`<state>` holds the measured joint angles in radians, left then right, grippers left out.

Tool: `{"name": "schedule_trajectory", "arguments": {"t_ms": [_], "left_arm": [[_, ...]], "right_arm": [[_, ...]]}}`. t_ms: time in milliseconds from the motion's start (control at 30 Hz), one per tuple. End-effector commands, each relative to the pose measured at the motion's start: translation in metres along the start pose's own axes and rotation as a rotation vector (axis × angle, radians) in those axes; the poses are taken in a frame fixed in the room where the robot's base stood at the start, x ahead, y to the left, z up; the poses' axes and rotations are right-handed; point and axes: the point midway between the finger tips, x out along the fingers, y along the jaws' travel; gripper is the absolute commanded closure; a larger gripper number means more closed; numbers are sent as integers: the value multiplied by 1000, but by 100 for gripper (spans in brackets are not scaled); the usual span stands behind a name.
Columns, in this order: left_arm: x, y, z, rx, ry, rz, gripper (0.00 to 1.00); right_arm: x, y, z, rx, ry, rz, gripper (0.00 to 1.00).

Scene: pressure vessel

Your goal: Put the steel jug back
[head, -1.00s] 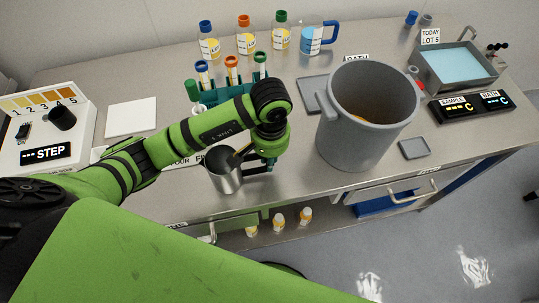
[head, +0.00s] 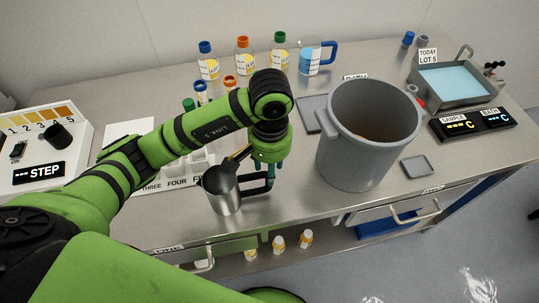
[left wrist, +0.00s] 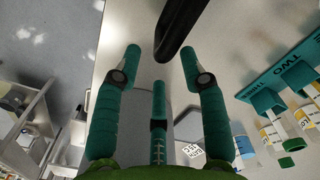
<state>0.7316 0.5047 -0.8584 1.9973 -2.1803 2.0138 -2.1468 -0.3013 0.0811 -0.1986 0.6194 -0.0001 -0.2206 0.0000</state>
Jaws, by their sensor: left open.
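The steel jug (head: 224,192) stands upright near the front edge of the bench in the head view, with its dark handle (head: 256,188) to the right. My left gripper (head: 269,178) is just right of the jug, around or beside the handle, partly hidden by its own wrist. In the left wrist view the gripper (left wrist: 162,62) is open with its teal fingers spread. The dark handle (left wrist: 180,28) lies at the gap between the two upper fingertips. I cannot tell whether it touches them. My right gripper is not in view.
A large grey pot (head: 350,150) stands close to the right of the gripper. The bench's front edge is close.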

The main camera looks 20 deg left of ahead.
Motion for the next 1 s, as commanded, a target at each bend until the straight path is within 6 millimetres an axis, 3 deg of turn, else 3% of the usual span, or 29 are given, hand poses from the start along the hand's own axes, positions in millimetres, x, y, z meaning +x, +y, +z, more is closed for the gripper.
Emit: {"name": "schedule_trajectory", "arguments": {"t_ms": [200,400,1000], "left_arm": [[-37,-1,-2,0,4,-4,58],[-58,-1,0,-1,-1,-2,58],[-66,0,0,-2,-4,-1,58]], "right_arm": [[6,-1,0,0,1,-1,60],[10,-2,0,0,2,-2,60],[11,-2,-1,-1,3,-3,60]]}}
